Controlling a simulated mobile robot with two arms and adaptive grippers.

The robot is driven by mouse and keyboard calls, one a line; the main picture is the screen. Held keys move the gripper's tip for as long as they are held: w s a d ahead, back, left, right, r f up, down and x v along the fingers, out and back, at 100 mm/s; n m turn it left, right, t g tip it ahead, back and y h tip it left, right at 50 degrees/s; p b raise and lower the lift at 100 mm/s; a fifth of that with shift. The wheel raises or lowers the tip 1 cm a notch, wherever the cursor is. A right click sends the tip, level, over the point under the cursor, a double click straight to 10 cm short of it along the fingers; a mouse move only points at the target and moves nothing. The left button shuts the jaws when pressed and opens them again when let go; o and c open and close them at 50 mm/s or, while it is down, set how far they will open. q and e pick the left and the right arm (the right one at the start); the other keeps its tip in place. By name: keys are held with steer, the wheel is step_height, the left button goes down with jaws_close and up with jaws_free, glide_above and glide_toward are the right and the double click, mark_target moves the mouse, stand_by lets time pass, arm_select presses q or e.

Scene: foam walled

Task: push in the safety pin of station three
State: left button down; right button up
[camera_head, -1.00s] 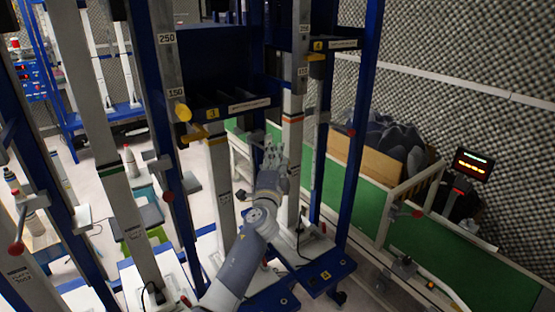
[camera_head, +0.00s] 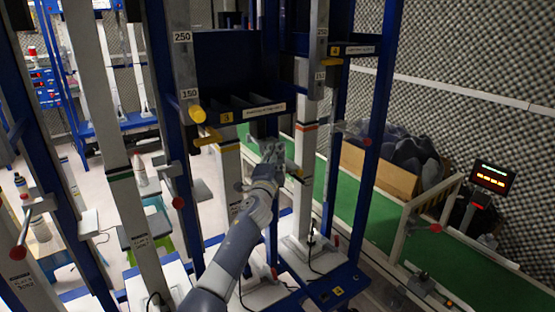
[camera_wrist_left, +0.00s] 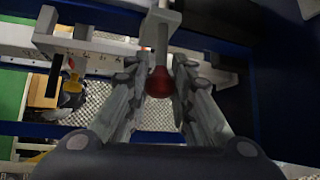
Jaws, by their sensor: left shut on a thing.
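The station with the yellow "3" label (camera_head: 227,116) stands mid-view, with a dark slotted tray front beside the label. A yellow round-ended part (camera_head: 198,114) sticks out at its left upright, with a yellow bar (camera_head: 208,138) below it. I cannot tell how far in either sits. My left gripper (camera_head: 273,150) is below the label plate, right of these yellow parts. In the left wrist view its fingers (camera_wrist_left: 157,85) are closed around a red ball knob (camera_wrist_left: 159,82) on a grey stem. In the head view the gripper hides this knob. My right gripper is not in view.
Blue and grey uprights stand close on both sides of my arm. Other red knobs (camera_head: 178,202) stick out nearby. Station four's label (camera_head: 335,51) is further right. A green conveyor (camera_head: 455,268), a cardboard box (camera_head: 378,172) and a small display (camera_head: 492,178) are at the right.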

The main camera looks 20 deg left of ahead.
arm_select(q)
steer(key=c, duration=1.4)
jaws_free()
steer(key=shift+a, duration=0.15)
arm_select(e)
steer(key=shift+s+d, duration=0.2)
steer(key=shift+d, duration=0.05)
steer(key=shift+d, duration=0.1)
arm_select(q)
steer(key=shift+s+f, duration=0.1)
steer(key=shift+s, duration=0.3)
steer(key=v, duration=1.1)
